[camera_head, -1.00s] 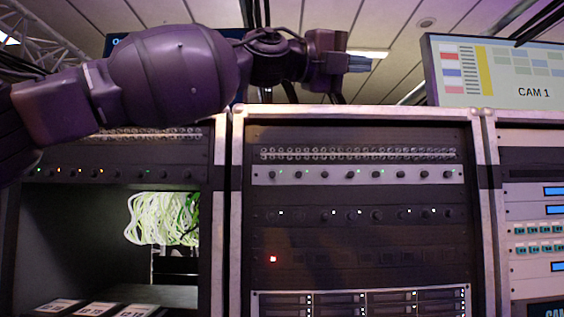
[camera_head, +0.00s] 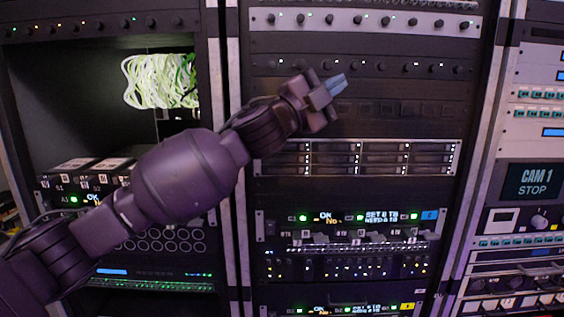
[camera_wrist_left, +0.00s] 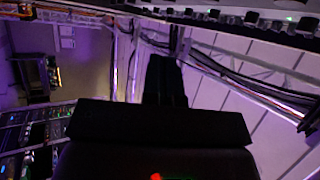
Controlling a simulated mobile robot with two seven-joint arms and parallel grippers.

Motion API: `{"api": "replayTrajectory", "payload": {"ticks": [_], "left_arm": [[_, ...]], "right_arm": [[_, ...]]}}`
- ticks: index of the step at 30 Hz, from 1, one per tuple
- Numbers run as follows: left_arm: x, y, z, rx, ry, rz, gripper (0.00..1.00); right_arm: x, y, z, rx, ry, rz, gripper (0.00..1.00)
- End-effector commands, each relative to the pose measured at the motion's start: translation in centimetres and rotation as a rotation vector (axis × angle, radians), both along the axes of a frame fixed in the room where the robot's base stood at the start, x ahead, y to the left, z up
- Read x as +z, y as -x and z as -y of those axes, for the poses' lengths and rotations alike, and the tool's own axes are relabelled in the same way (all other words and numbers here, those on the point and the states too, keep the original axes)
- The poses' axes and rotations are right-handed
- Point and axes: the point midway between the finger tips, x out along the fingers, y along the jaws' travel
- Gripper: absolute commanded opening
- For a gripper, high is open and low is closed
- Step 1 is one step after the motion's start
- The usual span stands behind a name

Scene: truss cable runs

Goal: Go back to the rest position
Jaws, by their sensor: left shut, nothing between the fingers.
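My left arm comes in from the lower left of the head view and reaches up to the right. Its gripper (camera_head: 338,84) is in front of the middle rack, by the dark panel above the drive bays, with its fingers together and nothing between them. In the left wrist view the gripper (camera_wrist_left: 165,75) is a dark shape against cables and pale panels. My right gripper is in neither view.
The middle rack (camera_head: 232,150) stands behind my arm. An open bay in the left rack holds a bundle of pale green cables (camera_head: 160,80). A right rack has a CAM 1 STOP screen (camera_head: 533,187).

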Motion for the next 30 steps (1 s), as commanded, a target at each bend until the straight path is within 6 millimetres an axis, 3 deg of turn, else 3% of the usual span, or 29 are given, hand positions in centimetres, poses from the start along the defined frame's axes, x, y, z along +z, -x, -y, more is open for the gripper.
{"api": "replayTrajectory", "payload": {"ticks": [1, 16, 23, 30], "left_arm": [[-1.8, -0.3, -0.8, 0.01, 0.026, -0.045, 0.0], [-17.8, -1.5, -10.5, 0.164, 0.264, -0.456, 0.0], [-25.9, -0.3, -15.7, 0.25, 0.378, -0.645, 0.0], [-34.5, 2.6, -21.4, 0.353, 0.495, -0.824, 0.0]], "right_arm": [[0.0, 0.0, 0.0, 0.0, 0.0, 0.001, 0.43], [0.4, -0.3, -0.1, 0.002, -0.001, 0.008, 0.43], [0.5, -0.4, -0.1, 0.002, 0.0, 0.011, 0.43], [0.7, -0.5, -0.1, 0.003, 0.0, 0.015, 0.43]]}}
